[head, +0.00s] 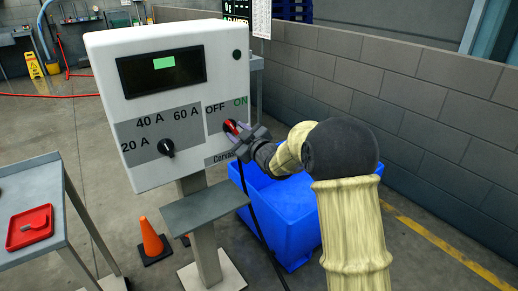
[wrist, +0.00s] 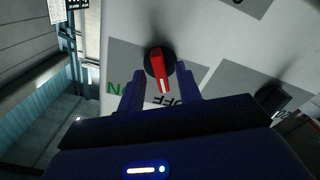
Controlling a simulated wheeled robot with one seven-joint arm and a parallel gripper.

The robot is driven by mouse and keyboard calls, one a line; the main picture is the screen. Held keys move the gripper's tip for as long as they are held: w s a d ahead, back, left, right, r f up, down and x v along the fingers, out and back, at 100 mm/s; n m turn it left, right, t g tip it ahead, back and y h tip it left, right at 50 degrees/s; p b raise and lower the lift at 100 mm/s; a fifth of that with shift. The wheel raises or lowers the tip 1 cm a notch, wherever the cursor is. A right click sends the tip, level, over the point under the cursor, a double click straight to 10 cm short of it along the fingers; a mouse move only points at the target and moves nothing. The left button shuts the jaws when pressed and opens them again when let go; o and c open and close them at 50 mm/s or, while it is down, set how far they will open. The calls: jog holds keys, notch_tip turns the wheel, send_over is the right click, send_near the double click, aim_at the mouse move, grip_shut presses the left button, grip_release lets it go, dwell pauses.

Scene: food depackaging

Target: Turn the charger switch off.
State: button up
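The charger (head: 110,75) is a white box on a grey post, with a dark display showing a green patch. Its switch (head: 230,127) is a black round knob with a red handle, below the OFF and ON labels at the panel's right. In the head view the red handle points up and left, toward OFF. In the wrist view the switch (wrist: 160,65) has its red tip beside the partly hidden OFF label, with ON farther left. My gripper (head: 241,138) is at the switch, and in the wrist view its open fingers (wrist: 160,90) stand either side of the red handle's tip. Contact is unclear.
A black current dial (head: 166,148) with 20, 40 and 60 A marks sits left of the switch. A blue bin (head: 290,215) stands behind my arm. An orange cone (head: 152,242) and a grey table (head: 30,185) with a red tray (head: 30,228) are at left.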

jog(key=v, duration=1.6)
jog(key=shift+b, duration=0.4)
jog(key=shift+d, duration=0.1)
jog(key=s+d+f+m+g+h, duration=0.4)
jog(key=s+d+f+m+h, duration=0.3)
jog(key=d+f, duration=0.25)
jog(key=s+d+f+m+g+h, duration=0.1)
jog(key=s+f+m+g+h, duration=0.2)
jog(key=s, duration=0.5)
jog(key=s+d+f+m+g, duration=0.1)
jog(key=s+f+m+g, duration=0.3)
jog(key=s, duration=0.4)
notch_tip(320, 180, up, 23)
jog(key=n+g+p, duration=0.1)
jog(key=p, duration=2.1)
jog(key=shift+a, duration=0.2)
